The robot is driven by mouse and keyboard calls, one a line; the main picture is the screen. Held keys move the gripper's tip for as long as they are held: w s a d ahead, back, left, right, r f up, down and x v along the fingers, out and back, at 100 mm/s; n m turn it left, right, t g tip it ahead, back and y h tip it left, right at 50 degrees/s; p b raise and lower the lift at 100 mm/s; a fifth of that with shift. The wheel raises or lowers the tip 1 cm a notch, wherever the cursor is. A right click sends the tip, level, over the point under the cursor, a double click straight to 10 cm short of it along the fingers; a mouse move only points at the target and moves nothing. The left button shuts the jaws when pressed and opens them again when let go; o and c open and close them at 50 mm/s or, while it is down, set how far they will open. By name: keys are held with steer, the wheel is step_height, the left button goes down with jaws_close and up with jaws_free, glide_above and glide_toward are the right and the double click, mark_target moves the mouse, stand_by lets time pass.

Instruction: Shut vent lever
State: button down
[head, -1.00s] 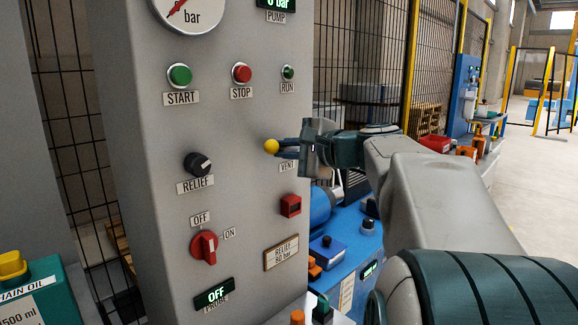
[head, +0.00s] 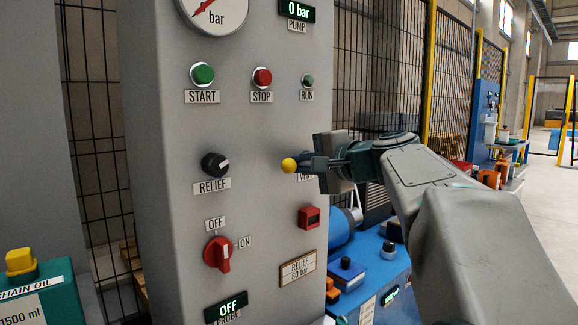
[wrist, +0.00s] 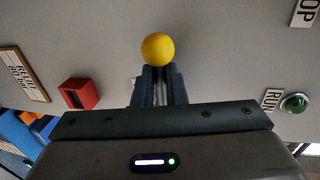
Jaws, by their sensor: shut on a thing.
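The vent lever shows as a yellow ball knob (head: 289,165) in front of the grey panel, above the red square fitting. In the wrist view the yellow knob (wrist: 158,48) sits just beyond my fingertips. My gripper (head: 304,163) is shut on the lever just behind the knob, coming in from the right. The wrist view shows the two fingers (wrist: 157,76) close together with the thin lever between them. The VENT label (head: 306,177) is partly hidden by my gripper.
The grey panel (head: 262,130) carries the relief knob (head: 215,164), the red OFF/ON switch (head: 217,252), the red square fitting (head: 309,217) and the START, STOP and RUN buttons. The pump display (head: 297,11) reads 0 bar. A blue bench (head: 375,275) with small items stands right of the panel.

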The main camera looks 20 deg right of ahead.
steer(key=c, duration=1.5)
jaws_free()
steer(key=p+v, duration=0.1)
steer(key=v, duration=1.3)
